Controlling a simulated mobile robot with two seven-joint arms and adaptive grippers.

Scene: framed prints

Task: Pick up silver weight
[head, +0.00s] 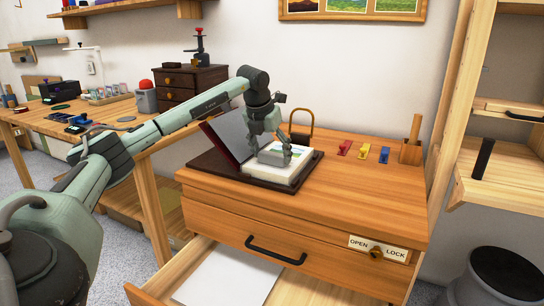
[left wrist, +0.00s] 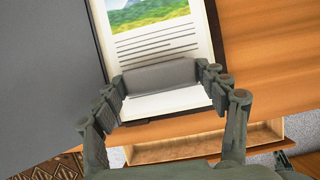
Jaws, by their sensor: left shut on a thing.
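The silver weight (left wrist: 160,77) is a grey bar lying across a page with lines of text and a landscape picture, as the left wrist view shows. My left gripper (left wrist: 160,88) has one finger at each end of the bar and is shut on it. In the head view my left gripper (head: 272,154) is low over the white book or page stack (head: 298,167) in the dark open case on the cabinet top. In that view the weight is too small and too covered by the fingers to make out clearly. My right gripper is not in view.
The case's dark lid (head: 229,136) stands tilted left of the gripper. A brass loop (head: 302,124) stands behind it. Coloured switches (head: 364,151) and a wooden holder (head: 411,153) are to the right. The drawer below (head: 290,290) is open with white paper inside.

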